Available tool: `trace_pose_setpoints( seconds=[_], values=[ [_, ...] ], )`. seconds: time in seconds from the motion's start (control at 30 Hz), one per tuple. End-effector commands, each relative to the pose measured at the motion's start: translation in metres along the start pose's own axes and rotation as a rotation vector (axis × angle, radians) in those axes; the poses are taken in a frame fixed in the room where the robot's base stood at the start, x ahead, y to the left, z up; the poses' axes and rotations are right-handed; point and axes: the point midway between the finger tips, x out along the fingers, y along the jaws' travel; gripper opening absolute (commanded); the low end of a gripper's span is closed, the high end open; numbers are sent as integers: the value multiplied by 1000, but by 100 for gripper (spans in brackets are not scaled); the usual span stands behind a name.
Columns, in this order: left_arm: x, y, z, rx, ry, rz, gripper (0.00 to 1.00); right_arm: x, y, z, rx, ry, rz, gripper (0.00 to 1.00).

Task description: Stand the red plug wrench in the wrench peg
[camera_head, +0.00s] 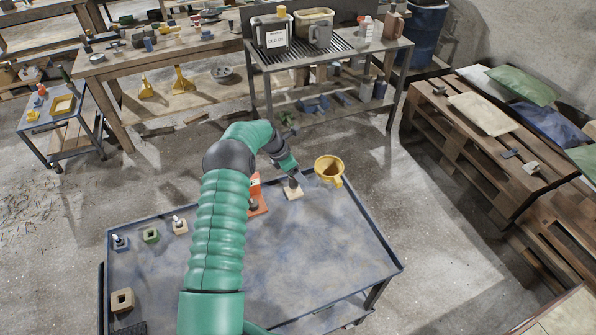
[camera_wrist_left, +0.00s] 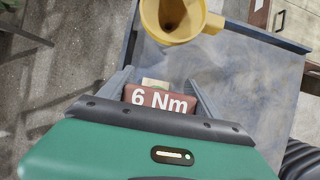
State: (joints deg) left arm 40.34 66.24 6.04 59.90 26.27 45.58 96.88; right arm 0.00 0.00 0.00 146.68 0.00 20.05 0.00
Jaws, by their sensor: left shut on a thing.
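My left gripper (camera_head: 291,177) reaches down over the far part of the blue-grey cart top. In the left wrist view its fingers (camera_wrist_left: 162,95) are shut on a red block marked "6 Nm", the red plug wrench (camera_wrist_left: 160,99). In the head view the wrench is hard to make out at the fingertips. A small tan square block (camera_head: 294,193), which looks like the wrench peg, is directly below the gripper. A tan edge (camera_wrist_left: 155,83) shows just past the wrench in the wrist view. Whether the wrench touches the peg is hidden. My right gripper is not in view.
A yellow funnel cup (camera_head: 329,170) stands close right of the gripper, at the cart's far edge. An orange-red piece (camera_head: 257,203) lies left, partly behind my arm. Small blocks, one green (camera_head: 151,235), sit at the cart's left. The cart's right half is clear.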

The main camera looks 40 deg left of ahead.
Motion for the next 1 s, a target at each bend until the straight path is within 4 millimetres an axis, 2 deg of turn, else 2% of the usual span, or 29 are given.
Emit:
trace_pose_setpoints(
  seconds=[1.0],
  values=[
    [28, 0, -14, 0, 0, 1, 0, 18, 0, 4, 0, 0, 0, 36]
  ],
)
